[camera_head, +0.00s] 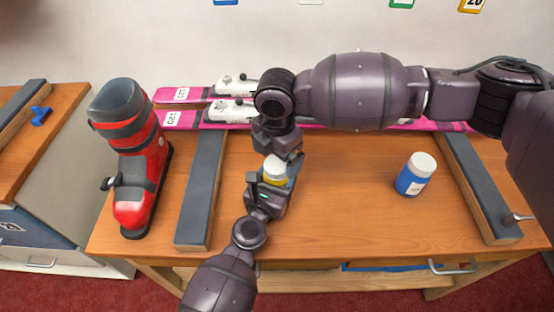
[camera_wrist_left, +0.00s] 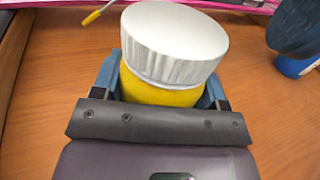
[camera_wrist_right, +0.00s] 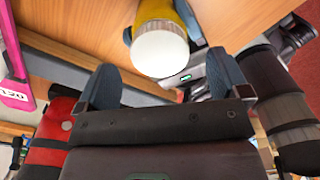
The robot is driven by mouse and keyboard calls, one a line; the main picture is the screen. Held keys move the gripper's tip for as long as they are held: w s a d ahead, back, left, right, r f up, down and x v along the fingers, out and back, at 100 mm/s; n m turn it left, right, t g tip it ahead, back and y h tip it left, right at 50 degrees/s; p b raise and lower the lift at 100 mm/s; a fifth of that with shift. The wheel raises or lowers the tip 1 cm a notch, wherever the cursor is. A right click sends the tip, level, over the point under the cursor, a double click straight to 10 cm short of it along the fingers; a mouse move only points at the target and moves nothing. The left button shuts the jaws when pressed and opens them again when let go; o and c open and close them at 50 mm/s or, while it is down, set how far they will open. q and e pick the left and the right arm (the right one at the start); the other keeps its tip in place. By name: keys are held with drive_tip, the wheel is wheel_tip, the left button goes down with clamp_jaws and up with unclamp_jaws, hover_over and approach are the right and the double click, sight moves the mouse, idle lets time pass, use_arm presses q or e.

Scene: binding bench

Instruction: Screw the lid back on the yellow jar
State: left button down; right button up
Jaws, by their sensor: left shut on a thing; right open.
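The yellow jar (camera_wrist_left: 160,92) is upright in my left gripper (camera_head: 270,186), which is shut around its body just above the bench. A white lid (camera_wrist_left: 175,42) sits on the jar's mouth; I cannot tell how tightly it is seated. The lid also shows in the head view (camera_head: 274,166) and the right wrist view (camera_wrist_right: 160,53). My right gripper (camera_head: 279,148) is open and points down close above the lid. In the right wrist view the lid lies ahead of its spread fingers, apart from them.
A blue jar with a white lid (camera_head: 415,175) stands on the right of the wooden bench (camera_head: 340,215). Dark padded rests (camera_head: 203,190) (camera_head: 478,185) cross the bench at both sides. A red ski boot (camera_head: 137,165) stands at left. Pink skis (camera_head: 190,119) lie along the back.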

wheel_tip(320, 180, up, 10)
drive_tip(key=shift+f, duration=0.2)
use_arm(q)
drive_tip(key=shift+c, duration=0.4)
unclamp_jaws()
drive_tip(key=v, duration=0.9)
drive_tip(key=shift+f+b, duration=0.15)
drive_tip(key=shift+b, duration=0.25)
drive_tip(key=shift+v, duration=0.9)
use_arm(e)
drive_tip(key=shift+f, duration=0.95)
